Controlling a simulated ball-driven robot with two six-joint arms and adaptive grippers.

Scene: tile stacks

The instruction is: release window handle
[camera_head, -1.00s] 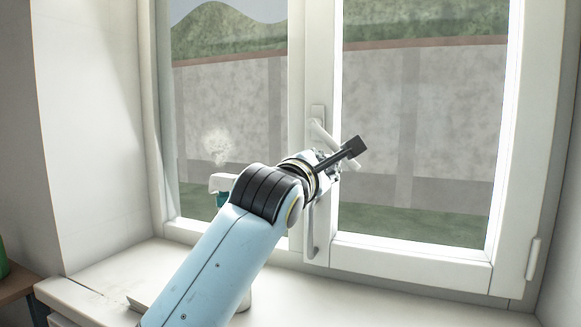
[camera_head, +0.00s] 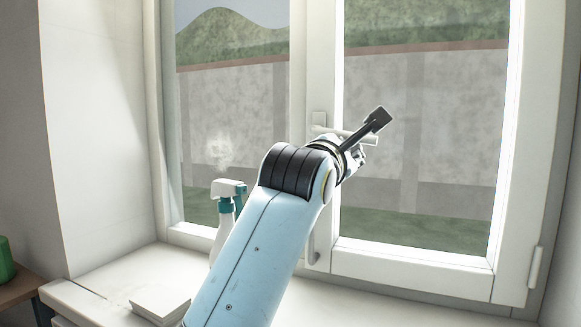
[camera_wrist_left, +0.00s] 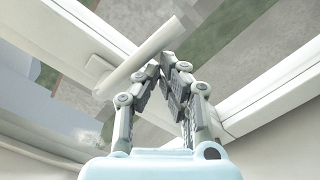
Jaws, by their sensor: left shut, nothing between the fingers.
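The white window handle (camera_head: 350,134) is on the middle frame post of the window. Its bar points right, near horizontal, in the head view. In the left wrist view the handle bar (camera_wrist_left: 142,56) runs diagonally just beyond the fingertips. My left gripper (camera_head: 362,158) is just below the handle's free end, partly hidden by my own wrist. In the wrist view the left gripper (camera_wrist_left: 168,66) has its fingertips together with nothing between them. The fingertips are close to the bar; I cannot tell whether they touch it. My right gripper is not in view.
A white and teal spray bottle (camera_head: 226,205) stands on the sill left of my arm, partly hidden by it. A green object (camera_head: 6,260) is at the far left. The right sill is clear.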

